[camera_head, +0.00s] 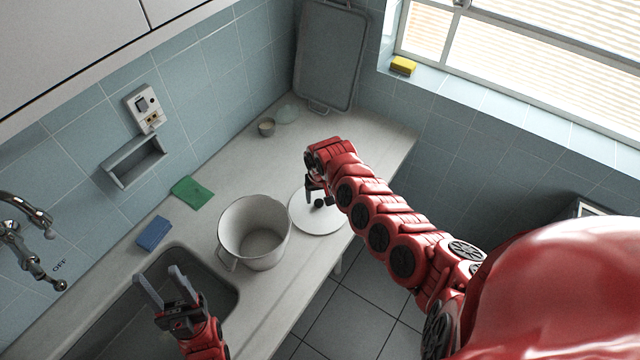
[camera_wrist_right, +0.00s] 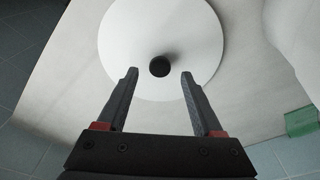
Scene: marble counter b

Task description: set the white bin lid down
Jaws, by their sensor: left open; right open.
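The white bin lid (camera_head: 322,222) is a round disc with a dark knob (camera_head: 319,203). It lies flat on the counter near its front edge, to the right of the open white bin (camera_head: 254,232). In the right wrist view the lid (camera_wrist_right: 130,40) and its knob (camera_wrist_right: 160,67) are just ahead of my right gripper (camera_wrist_right: 159,72). My right gripper is open, its fingers on either side of the knob's line and apart from the knob. It partly covers the lid in the head view. My left gripper (camera_head: 160,281) is open and empty over the sink.
The sink (camera_head: 222,290) is at the lower left, below a tap (camera_head: 30,250). A blue sponge (camera_head: 154,233) and a green cloth (camera_head: 191,192) lie along the wall. The counter behind the lid is mostly clear.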

